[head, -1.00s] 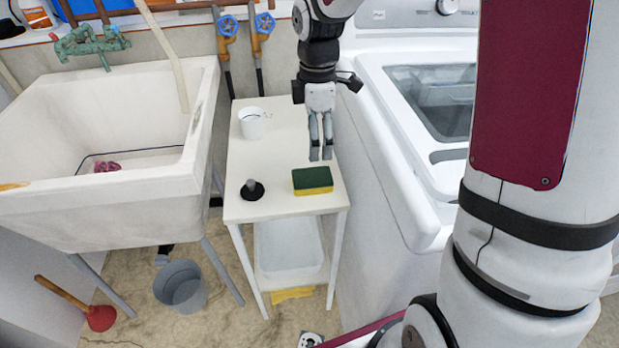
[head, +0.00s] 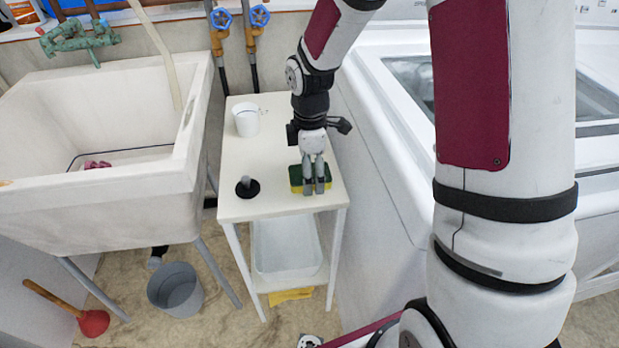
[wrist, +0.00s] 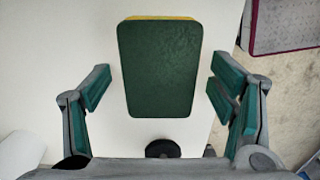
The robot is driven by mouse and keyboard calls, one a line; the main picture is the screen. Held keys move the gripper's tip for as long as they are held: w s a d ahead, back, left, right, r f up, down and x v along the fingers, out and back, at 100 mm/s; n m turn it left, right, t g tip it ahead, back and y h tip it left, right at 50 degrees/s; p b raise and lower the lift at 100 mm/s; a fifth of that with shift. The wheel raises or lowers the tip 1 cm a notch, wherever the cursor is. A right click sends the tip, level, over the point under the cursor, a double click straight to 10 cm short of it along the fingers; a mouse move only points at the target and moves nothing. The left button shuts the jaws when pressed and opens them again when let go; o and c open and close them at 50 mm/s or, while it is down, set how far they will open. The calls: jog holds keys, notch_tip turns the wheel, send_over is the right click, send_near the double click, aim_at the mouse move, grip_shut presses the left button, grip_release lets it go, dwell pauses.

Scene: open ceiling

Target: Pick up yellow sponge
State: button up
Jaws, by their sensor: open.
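The yellow sponge (head: 297,176) with a green top lies on the small white table (head: 262,207), near its front right. My gripper (head: 313,190) points down over it in the head view and covers part of it. In the wrist view the sponge's green face (wrist: 160,68) sits between the two open fingers of my gripper (wrist: 160,90), with a gap on each side. A thin yellow edge shows at the top. The sponge is not held.
A black round stopper (head: 247,188) stands left of the sponge, and a white cup (head: 246,120) stands at the table's back left. A utility sink (head: 190,150) is to the left and a white washing machine (head: 385,170) close on the right.

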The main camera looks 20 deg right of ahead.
jog(key=shift+c, duration=0.4)
jog(key=c, duration=0.8)
jog(key=shift+r, duration=0.1)
jog(key=shift+r, duration=0.5)
jog(key=r, duration=0.1)
jog(key=s+r+p, duration=0.1)
jog(key=shift+a+r, duration=0.2)
jog(key=shift+r, duration=0.1)
jog(key=s+a+r+p, duration=0.1)
jog(key=s+a, duration=0.2)
jog(key=s, duration=0.4)
jog(key=s+a+p, duration=0.1)
jog(key=s+a, duration=0.2)
jog(key=s, duration=0.4)
jog(key=w+d+r+m+p, duration=0.2)
jog(key=w+m+p, duration=0.1)
jog(key=m+p, duration=0.1)
jog(key=w+d+r+m+p, duration=0.2)
jog(key=r+m+p, duration=0.1)
jog(key=m, duration=0.3)
jog(key=w+d+r+m+p, duration=0.2)
jog(key=w+m+p, duration=0.1)
jog(key=m+p, duration=0.2)
jog(key=shift+w+d+r+m, duration=0.15)
jog(key=shift+w+r+m, duration=0.15)
jog(key=shift+w+m, duration=0.1)
